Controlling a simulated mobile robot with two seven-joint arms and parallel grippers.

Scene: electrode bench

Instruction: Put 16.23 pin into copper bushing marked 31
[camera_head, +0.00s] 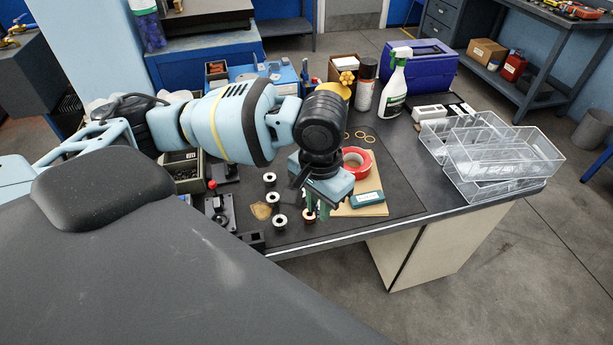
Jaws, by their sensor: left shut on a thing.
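My left gripper (317,209) reaches in from the left over the dark mat and points down, with its green fingers low near the mat's front edge. It is shut on a thin thing, likely the pin; the pin is mostly hidden between the fingers and no 16.23 mark can be read. A small copper-coloured bushing (308,217) stands right by the fingertips, partly covered by them. I cannot tell whether pin and bushing touch, and no number 31 is legible. My right gripper is not in view.
Several dark bushings with white tops (280,221) stand left of the gripper. Clear trays (505,165) stand at the bench's right end. The mat's right part is free.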

